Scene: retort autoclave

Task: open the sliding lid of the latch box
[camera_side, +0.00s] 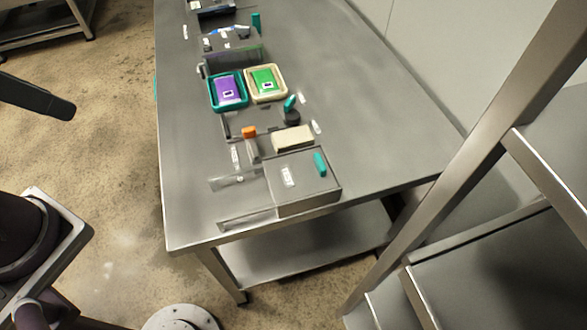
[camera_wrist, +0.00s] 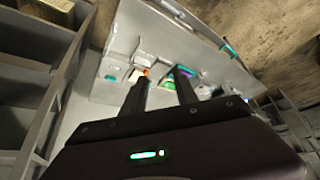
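A grey box (camera_side: 305,195) with a flat top stands at the near end of the steel table in the side view; it looks like the latch box. A teal handle (camera_side: 320,164) and a white label (camera_side: 288,176) are on its top. The top appears to cover the box, and I cannot see inside. The box also shows small in the wrist view (camera_wrist: 113,66), left of my fingers. My gripper (camera_wrist: 161,78) has two dark fingers apart with nothing held between them. It is well away from the box.
A purple pack (camera_side: 228,90) in a teal tray and a green pack (camera_side: 266,79) in a cream tray lie farther up the table. A beige block (camera_side: 293,138) and an orange piece (camera_side: 249,132) are just behind the box. Steel shelving (camera_side: 490,270) stands at right.

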